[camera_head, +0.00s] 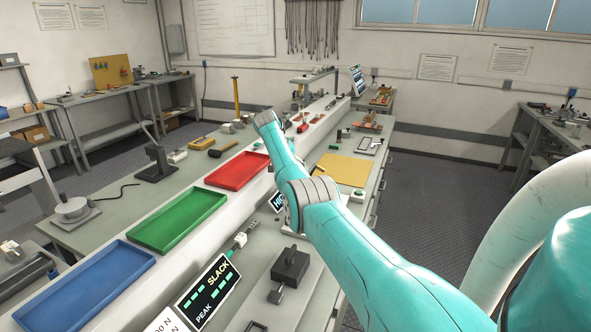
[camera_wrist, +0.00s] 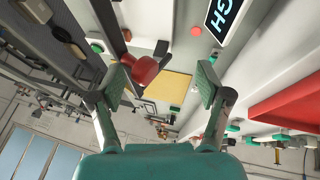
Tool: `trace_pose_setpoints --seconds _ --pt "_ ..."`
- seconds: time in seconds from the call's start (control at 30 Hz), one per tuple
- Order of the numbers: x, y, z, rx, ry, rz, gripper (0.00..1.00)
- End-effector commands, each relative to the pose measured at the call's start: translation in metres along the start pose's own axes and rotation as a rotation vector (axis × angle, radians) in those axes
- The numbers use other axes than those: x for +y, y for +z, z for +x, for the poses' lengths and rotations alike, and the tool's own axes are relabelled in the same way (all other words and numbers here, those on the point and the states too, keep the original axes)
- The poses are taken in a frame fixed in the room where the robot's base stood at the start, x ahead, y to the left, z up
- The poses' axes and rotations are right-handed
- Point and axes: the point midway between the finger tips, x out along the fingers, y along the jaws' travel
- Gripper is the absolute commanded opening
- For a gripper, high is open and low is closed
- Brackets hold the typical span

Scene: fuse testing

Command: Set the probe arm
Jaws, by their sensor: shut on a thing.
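In the wrist view my gripper (camera_wrist: 163,84) has its two green-padded fingers on either side of a red knob (camera_wrist: 144,71). The knob sits on a dark bar (camera_wrist: 108,28), which looks like the probe arm. The knob shows closer to the left finger, and its contact with the right pad is not clear to see. My gripper counts as shut on this knob. In the head view my own arm hides the gripper and the knob. A display reading HIGH (camera_head: 278,201) shows partly beside my arm; it also shows in the wrist view (camera_wrist: 227,14).
Red (camera_head: 237,170), green (camera_head: 178,220) and blue (camera_head: 97,286) trays line the raised white ledge left of my arm. A SLACK and PEAK display (camera_head: 207,291) and a black block fixture (camera_head: 290,264) stand at the front. A yellow mat (camera_head: 343,170) lies right of my arm.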

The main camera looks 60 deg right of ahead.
Motion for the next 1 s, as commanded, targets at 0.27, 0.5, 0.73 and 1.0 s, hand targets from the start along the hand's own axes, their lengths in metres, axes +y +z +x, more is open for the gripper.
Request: trace_pose_setpoints --seconds 0.27,0.5,0.73,1.0 --pt "-0.002 0.012 0.011 -0.028 0.009 -0.007 0.53" --pt "-0.002 0.012 0.007 -0.029 0.01 -0.006 0.53" --pt "-0.001 0.008 -0.025 -0.022 0.007 -0.004 0.53" --pt "0.001 0.002 -0.082 -0.011 0.005 0.001 0.53"
